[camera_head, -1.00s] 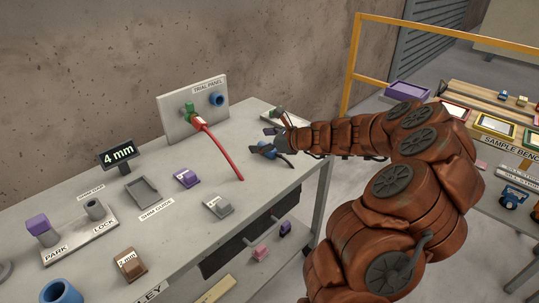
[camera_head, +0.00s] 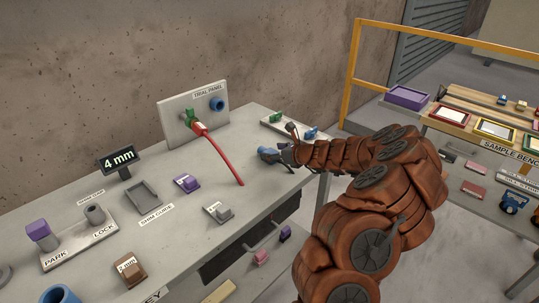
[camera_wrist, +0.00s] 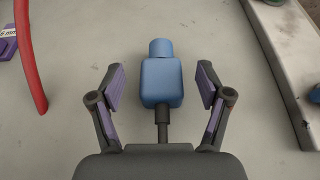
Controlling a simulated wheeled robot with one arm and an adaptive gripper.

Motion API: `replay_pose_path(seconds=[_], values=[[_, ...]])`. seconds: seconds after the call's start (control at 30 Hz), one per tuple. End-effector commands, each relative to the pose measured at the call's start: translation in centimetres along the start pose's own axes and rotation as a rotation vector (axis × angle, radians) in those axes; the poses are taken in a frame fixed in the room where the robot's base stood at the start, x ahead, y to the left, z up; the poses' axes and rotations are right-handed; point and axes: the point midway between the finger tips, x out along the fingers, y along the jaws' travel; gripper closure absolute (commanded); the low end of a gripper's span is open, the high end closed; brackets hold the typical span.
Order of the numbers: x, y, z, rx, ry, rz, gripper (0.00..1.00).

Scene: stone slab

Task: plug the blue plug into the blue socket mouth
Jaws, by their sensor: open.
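The trial panel (camera_head: 180,126) stands upright at the back of the slab. The blue socket mouth (camera_head: 217,104) is on its right side. The blue plug also shows in the head view (camera_head: 266,151). My gripper (camera_wrist: 161,84) is open, with one purple-padded finger on each side of the plug and visible gaps between.
A pale rail (camera_head: 290,126) with green and blue parts lies right of the plug. A purple block (camera_head: 187,183), a grey block (camera_head: 218,212) and a shim tray (camera_head: 142,194) sit left and in front. Bare slab lies between plug and panel.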

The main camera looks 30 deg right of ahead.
Motion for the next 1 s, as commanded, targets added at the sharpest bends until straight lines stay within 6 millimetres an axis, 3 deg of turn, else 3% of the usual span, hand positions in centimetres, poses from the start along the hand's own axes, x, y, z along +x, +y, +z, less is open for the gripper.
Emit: replay_pose_path(seconds=[0.2, 0.57, 1.0], values=[[1.9, -0.1, -0.1, 0.000, 0.002, -0.002, 0.23], [2.3, -0.1, -0.1, -0.001, 0.000, -0.002, 0.24], [2.3, -0.1, -0.1, -0.001, 0.000, -0.002, 0.70]])
